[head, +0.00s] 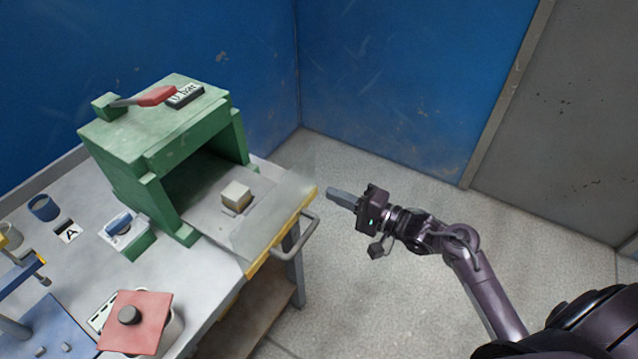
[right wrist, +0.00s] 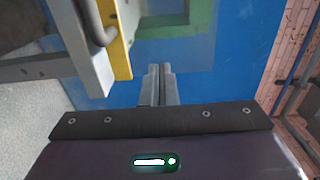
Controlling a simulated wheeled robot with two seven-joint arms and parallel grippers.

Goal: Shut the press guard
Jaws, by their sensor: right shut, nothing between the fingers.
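The green press (head: 150,150) stands on the table, its front opening facing right. The press guard (head: 272,222) is a clear panel with a yellow edge strip (head: 262,262) and a grey bar handle (head: 312,226). It lies folded down in front of the opening, so it is open. My right gripper (head: 332,193) is shut and empty, just right of the guard's far corner in the head view, apart from the handle. In the right wrist view the gripper (right wrist: 159,70) has the yellow strip (right wrist: 118,55) and handle (right wrist: 97,25) at its upper left. My left gripper is not in view.
A pale block (head: 236,196) sits before the press opening. A red-handled lever (head: 155,96) lies on top of the press. A red plate with a dark knob (head: 130,315), a blue cup (head: 43,207) and a blue fixture (head: 45,335) are on the table. The floor to the right is clear.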

